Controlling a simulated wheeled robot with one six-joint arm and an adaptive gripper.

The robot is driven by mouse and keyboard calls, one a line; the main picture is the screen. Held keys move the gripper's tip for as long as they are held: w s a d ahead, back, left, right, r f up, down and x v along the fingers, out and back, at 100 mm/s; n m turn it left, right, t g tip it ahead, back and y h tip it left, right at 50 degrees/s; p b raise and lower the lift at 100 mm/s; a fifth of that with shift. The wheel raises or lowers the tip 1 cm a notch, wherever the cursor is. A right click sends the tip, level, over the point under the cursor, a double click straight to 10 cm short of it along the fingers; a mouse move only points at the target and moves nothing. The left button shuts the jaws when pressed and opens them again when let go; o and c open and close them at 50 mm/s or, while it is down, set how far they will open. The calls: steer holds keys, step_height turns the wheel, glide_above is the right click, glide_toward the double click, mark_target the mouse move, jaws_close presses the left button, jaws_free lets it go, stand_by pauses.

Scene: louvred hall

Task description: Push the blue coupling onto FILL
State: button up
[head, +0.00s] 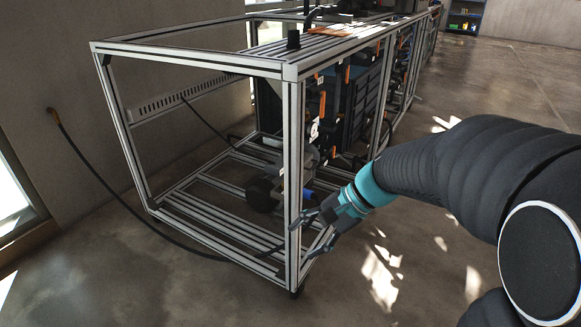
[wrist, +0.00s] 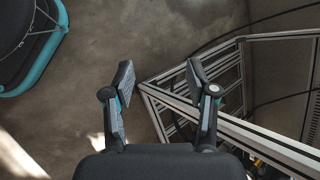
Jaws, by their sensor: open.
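My gripper (head: 316,232) is open and empty beside the near corner post of the metal frame (head: 292,170). In the wrist view my gripper (wrist: 159,78) has its fingers spread, with bare floor and a corner of the frame (wrist: 150,90) beyond them. A small blue part (head: 308,194) shows low inside the frame, just behind the near post; I cannot tell whether it is the blue coupling. No FILL label is readable. Small white tags (head: 316,128) hang among orange-handled parts inside the frame, too small to read.
A dark rounded unit (head: 262,194) sits low inside the frame. The floor to the right (head: 420,270) is free.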

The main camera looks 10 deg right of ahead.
steer(key=w+d+f+m+t+y, duration=0.1)
steer(key=w+f+m+y, duration=0.25)
steer(key=w, duration=0.35)
steer(key=w+d+f+m+t+y, duration=0.1)
steer(key=w+d+f+m+y, duration=0.1)
steer(key=w+m, duration=0.3)
steer(key=m+t+b, duration=0.1)
steer(key=m+t, duration=0.6)
steer(key=m, duration=0.1)
glide_toward(312, 196)
steer(key=x, duration=0.2)
steer(key=shift+n+y, duration=0.25)
steer(key=shift+y, duration=0.2)
steer(key=shift+b+x, duration=0.3)
steer(key=shift+x, duration=4.9)
steer(key=shift+f, duration=0.1)
steer(key=shift+c, duration=0.2)
jaws_close()
